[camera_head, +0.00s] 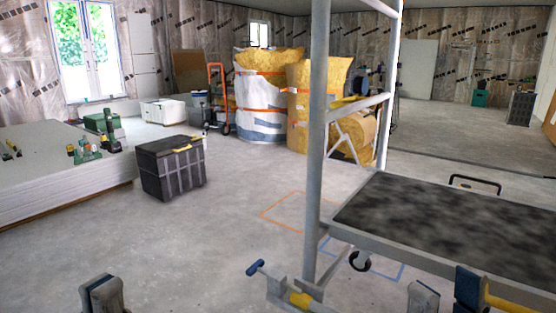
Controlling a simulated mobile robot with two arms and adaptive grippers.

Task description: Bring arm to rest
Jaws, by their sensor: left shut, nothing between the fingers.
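My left gripper (103,294) shows at the bottom edge on the left, pointing up and shut with nothing in it. It is over bare floor, apart from other things. My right gripper (423,299) shows at the bottom edge on the right, in front of the near rail of the scaffold-like frame. Only its grey top shows, and whether its fingers are apart or together cannot be told. Most of both arms is outside the picture.
A grey metal frame (317,150) with a dark speckled platform (450,222) fills the right. A black tool chest (171,170) stands beside white stacked boards (50,185) at left. Insulation bags (262,105) stand behind. Concrete floor (200,235) at centre left is clear.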

